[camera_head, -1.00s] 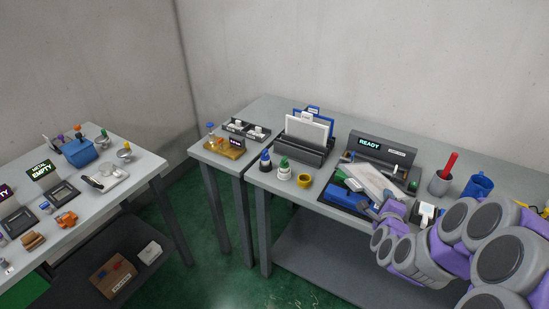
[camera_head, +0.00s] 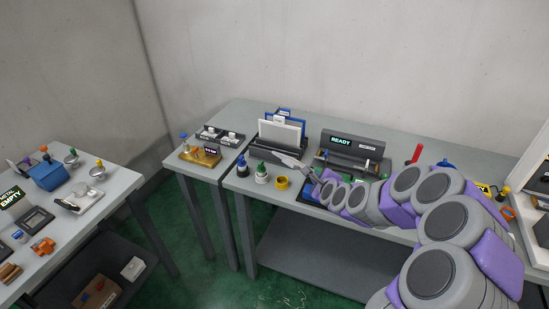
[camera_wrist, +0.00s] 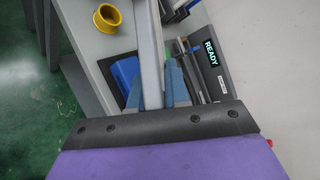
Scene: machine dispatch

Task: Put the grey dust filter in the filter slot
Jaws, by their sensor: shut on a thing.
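My gripper (camera_head: 310,172) is shut on a thin grey plate that looks like the grey dust filter (camera_head: 288,160). The plate points left from the fingers, above the right-hand table, in front of the black rack. In the wrist view, the filter (camera_wrist: 149,40) shows almost edge-on as a long grey bar between my fingers (camera_wrist: 155,85). I cannot tell for sure which opening is the filter slot. The black rack (camera_head: 272,152) holds an upright white panel (camera_head: 279,132) and a blue panel behind it.
The READY machine (camera_head: 352,146) stands right of the rack; its display (camera_wrist: 211,53) shows in the wrist view. My arm hides the table's right part.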

